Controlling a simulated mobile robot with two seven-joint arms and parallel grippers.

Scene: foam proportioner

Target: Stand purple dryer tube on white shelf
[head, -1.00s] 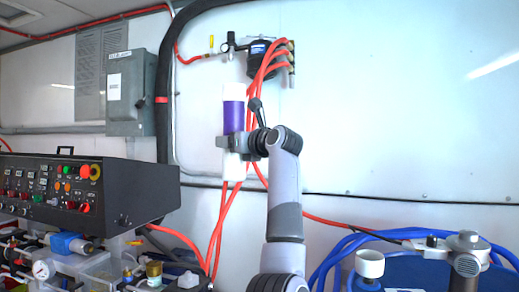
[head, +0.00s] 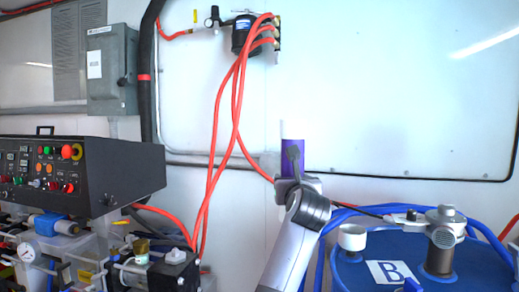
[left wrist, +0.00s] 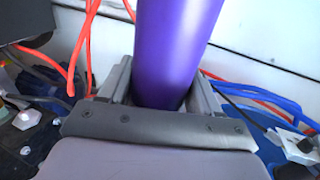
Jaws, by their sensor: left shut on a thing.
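In the left wrist view the purple tube (left wrist: 176,50) rises between the two fingers of my left gripper (left wrist: 160,85). Its lower part is hidden by the gripper and arm. I cannot make out the white shelf in these frames. My right gripper is not in view.
A black control panel (head: 85,170) with coloured buttons stands at the left above pumps and fittings. A blue drum (head: 440,272) marked B is at the lower right. Red hoses (head: 214,130) hang from a black regulator (head: 244,36) on the wall.

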